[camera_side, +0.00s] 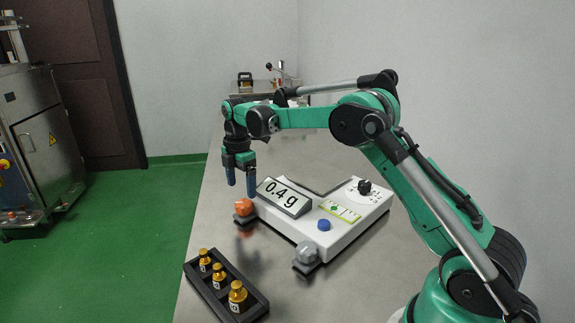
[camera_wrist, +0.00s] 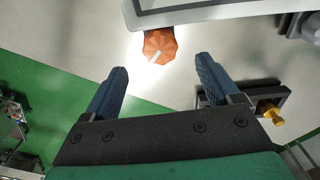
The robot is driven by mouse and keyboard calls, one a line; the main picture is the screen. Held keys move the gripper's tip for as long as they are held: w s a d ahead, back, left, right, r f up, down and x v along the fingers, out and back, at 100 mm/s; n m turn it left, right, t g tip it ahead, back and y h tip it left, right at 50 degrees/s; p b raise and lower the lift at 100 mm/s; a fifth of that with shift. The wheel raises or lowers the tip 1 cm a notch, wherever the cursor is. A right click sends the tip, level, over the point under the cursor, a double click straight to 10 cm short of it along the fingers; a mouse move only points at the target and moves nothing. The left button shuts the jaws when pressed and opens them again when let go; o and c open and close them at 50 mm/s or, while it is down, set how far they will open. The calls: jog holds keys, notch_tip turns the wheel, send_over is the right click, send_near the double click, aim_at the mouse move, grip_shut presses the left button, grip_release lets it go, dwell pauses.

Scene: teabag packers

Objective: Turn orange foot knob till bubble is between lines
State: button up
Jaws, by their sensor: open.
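The orange foot knob (camera_side: 243,206) sits at the near-left corner of the white scale (camera_side: 345,232). In the wrist view the knob (camera_wrist: 160,45) is lobed with a white stripe. My gripper (camera_side: 241,190) is open above the knob and apart from it. In the wrist view the two blue fingers (camera_wrist: 160,75) are spread, with the knob beyond their tips and between them. The bubble level (camera_side: 340,210) on the scale is yellow-green with a green bubble and dark lines. It is too small to tell exactly where the bubble lies against the lines. The scale's display (camera_side: 284,196) reads 0.4 g.
A grey foot knob (camera_side: 307,255) is at the scale's front corner. A blue button (camera_side: 324,225) and a black dial (camera_side: 364,187) are on the scale. The table's left edge is close to the orange knob.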

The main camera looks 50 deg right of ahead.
aim_at(243, 203)
notch_tip(243, 203, down, 5)
jog(key=shift+r, duration=0.1)
grip_shut()
dwell(0.4)
jog(key=shift+m, duration=0.3)
jog(key=shift+m, duration=2.8)
grip_release()
